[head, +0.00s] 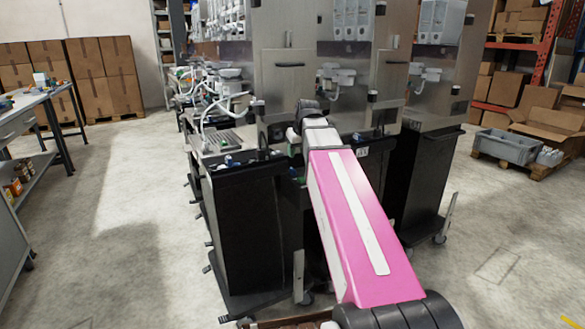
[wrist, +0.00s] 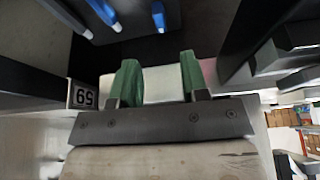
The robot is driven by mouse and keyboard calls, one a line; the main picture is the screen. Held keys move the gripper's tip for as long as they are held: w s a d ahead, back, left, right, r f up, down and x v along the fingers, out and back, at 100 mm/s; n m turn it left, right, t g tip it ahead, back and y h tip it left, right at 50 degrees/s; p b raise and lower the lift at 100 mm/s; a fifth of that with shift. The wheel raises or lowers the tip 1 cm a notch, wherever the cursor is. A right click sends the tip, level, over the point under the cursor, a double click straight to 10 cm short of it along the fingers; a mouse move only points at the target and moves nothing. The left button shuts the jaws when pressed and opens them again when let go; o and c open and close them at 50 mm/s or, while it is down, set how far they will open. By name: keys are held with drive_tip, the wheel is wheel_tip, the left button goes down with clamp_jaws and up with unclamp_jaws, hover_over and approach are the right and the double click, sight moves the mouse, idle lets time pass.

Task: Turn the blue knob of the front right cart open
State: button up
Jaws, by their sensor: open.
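In the wrist view my gripper (wrist: 159,80) is open, its two green fingers apart with nothing held between them.
A number plate reading 59 (wrist: 83,94) is upside down beside the left finger. Another black cart (head: 245,235) stands left of my arm, with blue bits (head: 232,160) on its top. Dark panels crowd the wrist view.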

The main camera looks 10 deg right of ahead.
sight(293, 169)
drive_tip(key=x, duration=0.9)
drive_tip(key=shift+f, duration=0.25)
clamp_jaws()
